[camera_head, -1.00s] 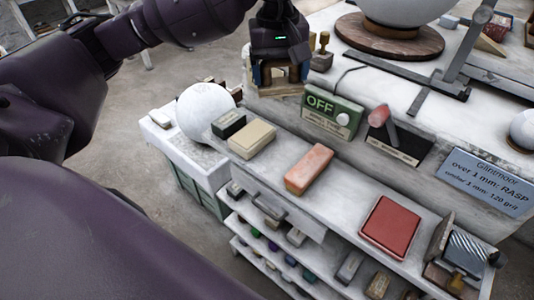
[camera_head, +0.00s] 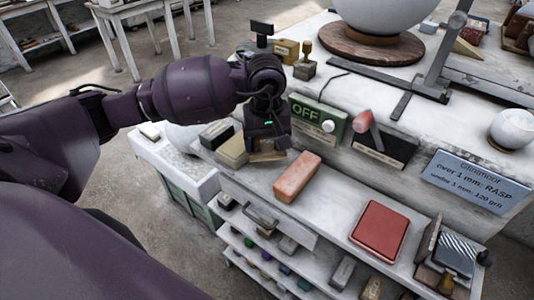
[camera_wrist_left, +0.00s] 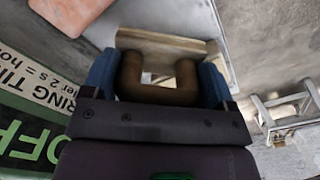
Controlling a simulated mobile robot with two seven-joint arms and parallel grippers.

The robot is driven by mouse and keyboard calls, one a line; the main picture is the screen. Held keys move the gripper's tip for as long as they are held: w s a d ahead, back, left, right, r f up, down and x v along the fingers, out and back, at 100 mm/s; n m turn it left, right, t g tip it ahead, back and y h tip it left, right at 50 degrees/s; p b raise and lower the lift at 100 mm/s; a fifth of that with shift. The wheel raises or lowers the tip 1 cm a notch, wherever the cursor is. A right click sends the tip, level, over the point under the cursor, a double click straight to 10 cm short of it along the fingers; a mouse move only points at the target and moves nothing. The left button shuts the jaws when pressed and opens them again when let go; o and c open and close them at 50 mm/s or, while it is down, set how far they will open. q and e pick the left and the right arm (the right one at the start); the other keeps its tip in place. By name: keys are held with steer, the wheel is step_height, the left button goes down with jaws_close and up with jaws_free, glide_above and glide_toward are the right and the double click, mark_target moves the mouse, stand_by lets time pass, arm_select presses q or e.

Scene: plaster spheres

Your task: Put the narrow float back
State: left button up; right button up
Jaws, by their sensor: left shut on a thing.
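My left gripper (camera_head: 265,145) hangs low over the left part of the narrow front shelf (camera_head: 330,205). It is shut on the float, whose brown handle (camera_wrist_left: 160,92) sits between the two blue fingers in the left wrist view. The float's wooden board (camera_wrist_left: 165,43) shows beyond the handle there. In the head view only a brown bit of the float (camera_head: 268,156) shows under the gripper. I cannot tell whether its board touches the shelf. My right gripper is out of view.
A beige block (camera_head: 233,150) and a black box (camera_head: 215,134) stand just left of the gripper. A pink block (camera_head: 297,177) lies close on its right, a red pad (camera_head: 379,231) farther right. The green OFF box (camera_head: 318,120) stands behind. A white sphere (camera_head: 183,137) is partly hidden.

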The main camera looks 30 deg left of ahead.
mark_target(267, 149)
arm_select(q)
steer(key=shift+f, duration=0.4)
step_height(267, 149, down, 3)
steer(key=shift+f, duration=0.45)
steer(key=o, duration=0.8)
steer(key=shift+c, duration=0.2)
steer(key=shift+r, duration=0.5)
step_height(267, 149, up, 11)
steer(key=shift+a+f, duration=0.1)
steer(key=shift+f, duration=0.1)
steer(key=shift+r, duration=0.35)
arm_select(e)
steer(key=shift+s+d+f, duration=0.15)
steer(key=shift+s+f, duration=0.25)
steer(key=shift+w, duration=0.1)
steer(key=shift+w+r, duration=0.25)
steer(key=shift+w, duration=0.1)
